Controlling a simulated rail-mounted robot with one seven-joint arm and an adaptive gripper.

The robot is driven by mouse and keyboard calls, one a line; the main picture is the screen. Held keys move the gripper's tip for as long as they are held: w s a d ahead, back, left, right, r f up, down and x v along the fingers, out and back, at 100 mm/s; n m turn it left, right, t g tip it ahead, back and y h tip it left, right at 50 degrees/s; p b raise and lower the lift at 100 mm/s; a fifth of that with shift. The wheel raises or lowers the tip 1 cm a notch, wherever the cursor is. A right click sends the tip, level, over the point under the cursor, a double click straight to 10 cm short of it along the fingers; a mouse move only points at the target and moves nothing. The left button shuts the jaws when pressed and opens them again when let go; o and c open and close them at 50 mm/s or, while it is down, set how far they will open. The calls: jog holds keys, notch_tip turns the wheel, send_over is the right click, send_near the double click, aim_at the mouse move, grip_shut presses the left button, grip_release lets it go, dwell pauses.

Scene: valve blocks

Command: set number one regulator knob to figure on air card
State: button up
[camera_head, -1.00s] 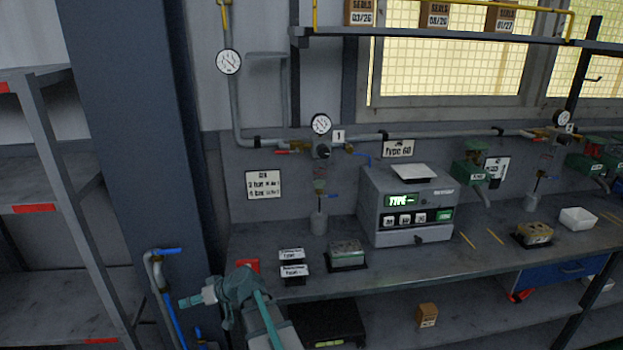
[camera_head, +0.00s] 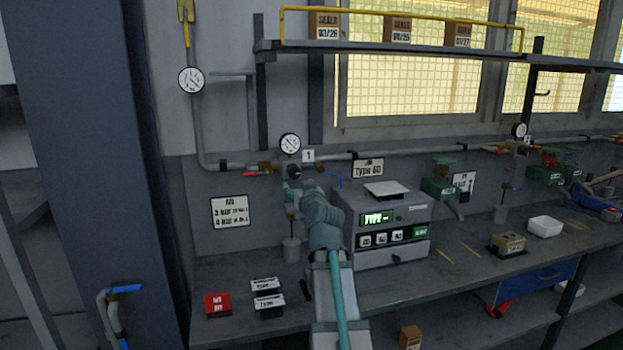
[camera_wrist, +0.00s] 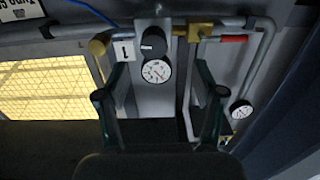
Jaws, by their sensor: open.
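The number one regulator has a dark round knob (camera_head: 294,172) below a white dial gauge (camera_head: 290,143) and beside a "1" plate (camera_head: 308,156). In the wrist view, the black knob (camera_wrist: 153,42) shows ahead, with the gauge (camera_wrist: 156,71) below it. My gripper (camera_wrist: 160,78) is open, one finger on each side of the gauge and knob in the picture, with nothing held. In the head view, my gripper (camera_head: 292,190) is just below the knob; I cannot tell whether it touches. The air card (camera_head: 230,211) hangs at left, its lines seeming to start "3 bar" and "4 bar".
Pipes and a red-handled valve (camera_head: 251,173) run along the wall left of the regulator. A grey tester box (camera_head: 388,232) stands on the bench at right. A second regulator (camera_head: 519,147) is further right.

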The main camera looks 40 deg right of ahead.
aim_at(295, 174)
jog(key=p+x, duration=0.1)
jog(key=x, duration=0.2)
jog(key=p+x, duration=0.1)
jog(key=x, duration=0.3)
jog(key=d+r+p+x, duration=0.1)
jog(key=x, duration=0.2)
jog(key=shift+d, duration=0.1)
jog(key=c, duration=1.1)
